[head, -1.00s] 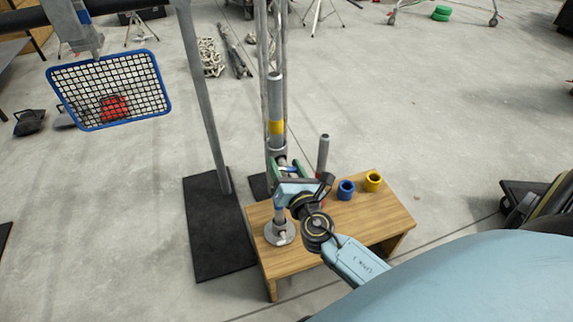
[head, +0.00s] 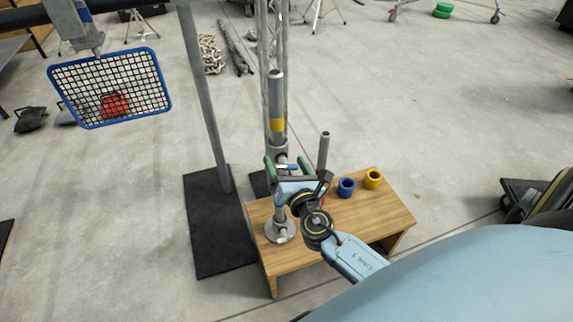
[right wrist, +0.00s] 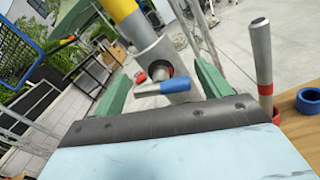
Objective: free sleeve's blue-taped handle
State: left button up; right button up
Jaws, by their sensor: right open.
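A grey upright post with a yellow band (head: 277,125) stands on the bench. A grey sleeve (head: 279,147) sits around it, also seen in the right wrist view (right wrist: 155,57). A short T-shaped handle sticks out from the sleeve. In the right wrist view the handle lies between the fingers, with no contact visible. My left gripper is not in view.
A grey pole (head: 203,90) rises from a black mat (head: 205,262) to the left. A blue-framed mesh (head: 110,88) hangs at upper left.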

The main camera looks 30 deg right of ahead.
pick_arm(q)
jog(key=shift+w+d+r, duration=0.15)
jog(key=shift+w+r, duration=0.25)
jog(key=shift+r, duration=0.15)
pick_arm(e)
jog(key=v, duration=1.3)
jog(key=shift+s, duration=0.25)
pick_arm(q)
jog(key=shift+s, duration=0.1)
